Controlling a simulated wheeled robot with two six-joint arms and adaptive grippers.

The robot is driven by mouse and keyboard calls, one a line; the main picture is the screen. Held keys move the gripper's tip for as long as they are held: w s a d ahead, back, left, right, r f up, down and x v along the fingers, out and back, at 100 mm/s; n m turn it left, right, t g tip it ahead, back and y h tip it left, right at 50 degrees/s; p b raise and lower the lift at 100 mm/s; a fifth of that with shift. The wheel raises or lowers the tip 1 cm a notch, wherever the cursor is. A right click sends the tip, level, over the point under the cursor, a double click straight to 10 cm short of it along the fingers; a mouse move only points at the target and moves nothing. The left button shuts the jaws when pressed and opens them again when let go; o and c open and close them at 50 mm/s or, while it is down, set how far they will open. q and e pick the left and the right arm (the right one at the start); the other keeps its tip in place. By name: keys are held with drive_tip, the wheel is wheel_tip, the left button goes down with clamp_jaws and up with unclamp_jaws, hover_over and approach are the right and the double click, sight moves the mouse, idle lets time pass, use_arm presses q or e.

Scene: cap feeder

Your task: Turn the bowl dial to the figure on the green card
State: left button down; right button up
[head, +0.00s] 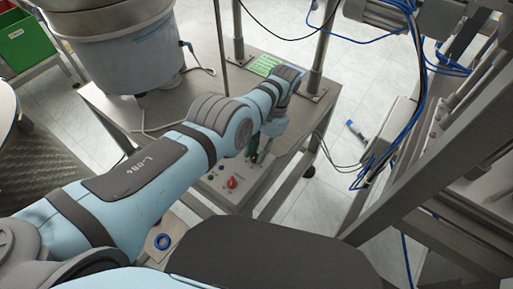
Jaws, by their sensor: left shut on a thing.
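My left gripper (257,156) points down at the control panel (214,183) on the front of the metal stand. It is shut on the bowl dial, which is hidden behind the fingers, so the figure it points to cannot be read. A green card (265,65) lies on the stand top, just beyond my left wrist. Its print is too small to read. My right gripper is not in view.
A red knob (232,183) sits on the panel, left of and below my left gripper. The large feeder bowl (125,55) stands at the back left of the stand top (200,87). Metal posts rise behind my arm. A blue-ended item (356,130) lies on the floor.

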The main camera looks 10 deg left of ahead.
use_arm(q)
drive_tip(key=shift+d+m+t+y+p, duration=0.1)
drive_tip(key=shift+m+t+y+p, duration=0.35)
drive_tip(key=shift+m+p, duration=0.85)
drive_tip(key=shift+m, duration=0.3)
drive_tip(key=c, duration=1.4)
unclamp_jaws()
